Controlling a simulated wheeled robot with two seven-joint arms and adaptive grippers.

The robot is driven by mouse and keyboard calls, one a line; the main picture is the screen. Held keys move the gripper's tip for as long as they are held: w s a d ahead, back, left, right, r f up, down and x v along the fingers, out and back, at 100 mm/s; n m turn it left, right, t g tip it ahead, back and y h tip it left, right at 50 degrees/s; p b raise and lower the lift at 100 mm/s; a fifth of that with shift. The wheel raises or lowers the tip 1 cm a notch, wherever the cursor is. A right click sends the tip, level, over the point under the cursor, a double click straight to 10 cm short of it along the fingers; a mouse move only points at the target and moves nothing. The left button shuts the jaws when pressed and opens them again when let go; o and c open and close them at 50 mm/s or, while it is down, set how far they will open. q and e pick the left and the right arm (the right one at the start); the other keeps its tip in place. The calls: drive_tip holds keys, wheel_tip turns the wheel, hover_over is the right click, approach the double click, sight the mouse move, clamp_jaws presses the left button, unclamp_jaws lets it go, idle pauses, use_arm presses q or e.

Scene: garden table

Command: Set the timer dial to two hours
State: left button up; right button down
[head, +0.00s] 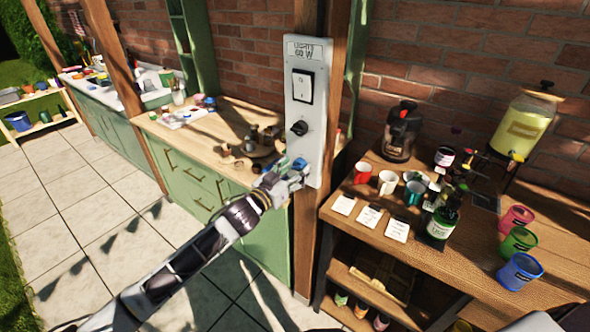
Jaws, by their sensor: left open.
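A pale upright panel (318,120) is fixed to a wooden post. It carries a large rocker switch (303,87) and, below that, a round black dial (298,128). The dial's markings are too small to read, so I cannot tell its setting. My left gripper (299,170) is open, in front of the lower part of the panel and below the dial. It looks apart from the dial. A small blue patch shows at its fingertips; I cannot tell what it belongs to. My right gripper is not in view.
Left of the post is a green cabinet with a wooden top (215,115) holding small items. On the right, a wooden table (460,250) holds mugs, bottles, cards, colored cups (521,270) and a yellow drink dispenser (527,125). The tiled floor at left is clear.

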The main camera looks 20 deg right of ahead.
use_arm(q)
drive_tip(key=shift+w+d, duration=0.1)
drive_tip(key=shift+d, duration=0.05)
drive_tip(key=c, duration=0.9)
drive_tip(key=shift+c, duration=0.6)
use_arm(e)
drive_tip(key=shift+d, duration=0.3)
